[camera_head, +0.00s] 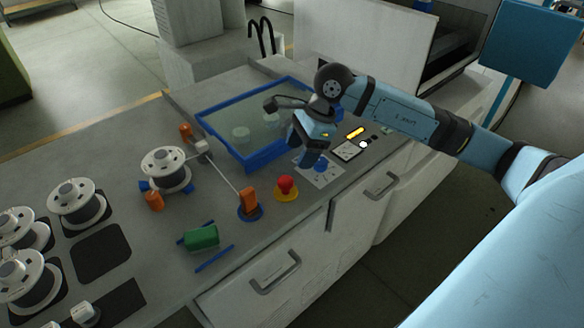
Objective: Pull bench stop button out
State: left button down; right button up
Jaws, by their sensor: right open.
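The bench stop button (286,184) has a red mushroom head on a yellow round base. It stands near the front edge of the grey bench top. My right gripper (309,160) reaches in from the right and points down, to the right of the button and a little behind it. It is open and apart from the button, above a white sheet with blue marks (325,177). My left gripper is not in view.
An orange post on a blue base (249,203) stands just left of the button. A blue-framed tank (203,122) lies behind. Several wire spools (78,203) and a green block (201,237) are to the left. Drawer handles (275,275) project from the bench front.

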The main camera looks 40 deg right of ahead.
jog(key=v, duration=0.6)
jog(key=shift+r, duration=0.1)
dwell(0.3)
